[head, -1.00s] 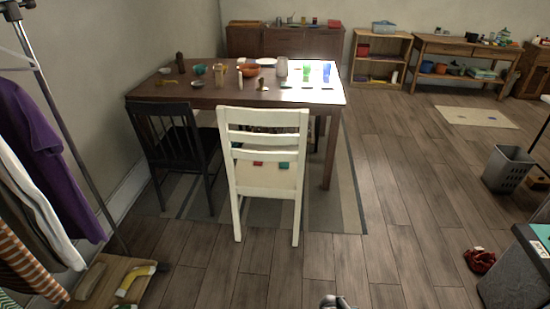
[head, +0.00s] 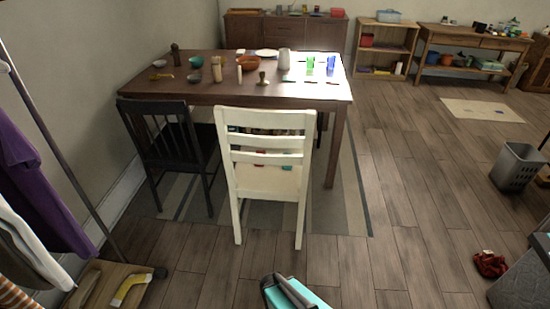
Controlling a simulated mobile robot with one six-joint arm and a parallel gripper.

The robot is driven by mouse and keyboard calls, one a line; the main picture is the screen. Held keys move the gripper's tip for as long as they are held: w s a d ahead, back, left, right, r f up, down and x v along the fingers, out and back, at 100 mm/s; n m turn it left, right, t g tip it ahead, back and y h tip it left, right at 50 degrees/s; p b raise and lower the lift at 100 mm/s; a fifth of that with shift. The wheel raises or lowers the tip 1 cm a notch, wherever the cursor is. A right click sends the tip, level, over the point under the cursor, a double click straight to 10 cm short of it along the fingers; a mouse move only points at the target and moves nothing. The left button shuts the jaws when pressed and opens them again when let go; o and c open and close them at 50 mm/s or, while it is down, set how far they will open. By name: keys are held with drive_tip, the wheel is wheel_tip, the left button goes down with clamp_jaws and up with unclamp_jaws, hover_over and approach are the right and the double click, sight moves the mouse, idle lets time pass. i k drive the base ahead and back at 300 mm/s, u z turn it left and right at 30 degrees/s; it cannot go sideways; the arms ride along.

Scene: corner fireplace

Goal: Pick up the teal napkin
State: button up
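A small teal patch (head: 287,167), which may be the teal napkin, shows through the back slats of the white chair (head: 267,182). It appears to lie on the seat. A red patch (head: 260,158) lies to its left, and the slats hide parts of both. A dark part of my arm with a pale teal face juts in at the bottom middle edge. My gripper's fingertips do not show, so I cannot see what they hold. The chair stands beyond my arm.
The white chair's back faces me, at the near side of a wooden table (head: 205,90) with dishes on it. A black chair (head: 172,150) stands at its left. A clothes rack and low bench (head: 105,290) flank the left.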

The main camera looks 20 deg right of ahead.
sight(284, 167)
drive_tip(key=u, duration=0.55)
drive_tip(key=i, duration=0.9)
drive_tip(key=u, duration=0.3)
